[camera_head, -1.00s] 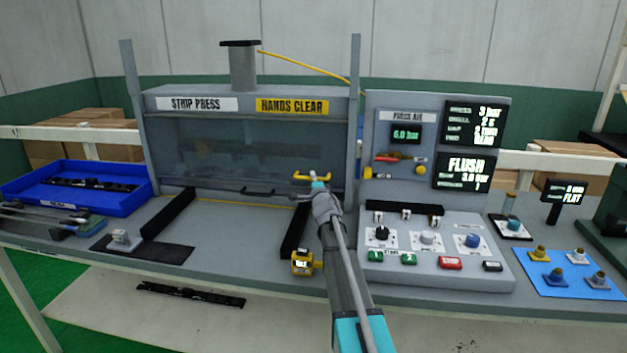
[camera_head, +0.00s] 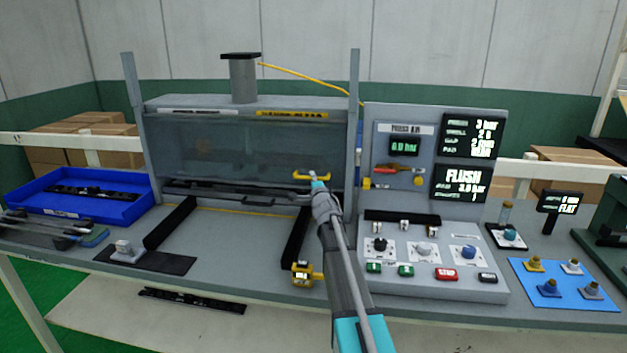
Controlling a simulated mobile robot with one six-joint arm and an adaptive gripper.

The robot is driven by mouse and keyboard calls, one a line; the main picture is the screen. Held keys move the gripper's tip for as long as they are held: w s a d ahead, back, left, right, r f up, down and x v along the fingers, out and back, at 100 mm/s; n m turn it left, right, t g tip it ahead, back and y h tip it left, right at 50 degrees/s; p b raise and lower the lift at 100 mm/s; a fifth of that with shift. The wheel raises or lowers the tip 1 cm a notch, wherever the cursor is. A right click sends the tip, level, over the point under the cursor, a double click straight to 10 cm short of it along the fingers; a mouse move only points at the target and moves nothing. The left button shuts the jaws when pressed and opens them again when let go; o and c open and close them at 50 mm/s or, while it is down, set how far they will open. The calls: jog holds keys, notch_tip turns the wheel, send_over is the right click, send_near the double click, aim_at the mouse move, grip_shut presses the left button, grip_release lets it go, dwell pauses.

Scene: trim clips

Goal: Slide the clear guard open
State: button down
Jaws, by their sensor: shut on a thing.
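The clear guard (camera_head: 225,148) is a see-through panel across the front of the strip press (camera_head: 160,104). Its upper part now overlaps the white and yellow labels, leaving only thin strips of them showing. A yellow handle (camera_head: 299,176) sits at the guard's lower right. My gripper (camera_head: 317,182) reaches up from the front and is shut on this handle, partly hiding it. A gap with a dark bar (camera_head: 230,190) shows below the panel.
Two black rails (camera_head: 296,237) run forward on the bench. A yellow gauge (camera_head: 302,273) stands close left of my arm. The control panel (camera_head: 432,270) with knobs and buttons is at right. A blue tray (camera_head: 100,208) is at left. Bench between the rails is clear.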

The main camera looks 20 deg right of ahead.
jog(key=p, duration=1.3)
send_near(310, 136)
jog(key=x, duration=0.5)
jog(key=shift+r, duration=0.25)
jog(key=c, duration=0.6)
grip_release()
jog(key=shift+f+b, duration=0.25)
jog(key=shift+b, duration=0.15)
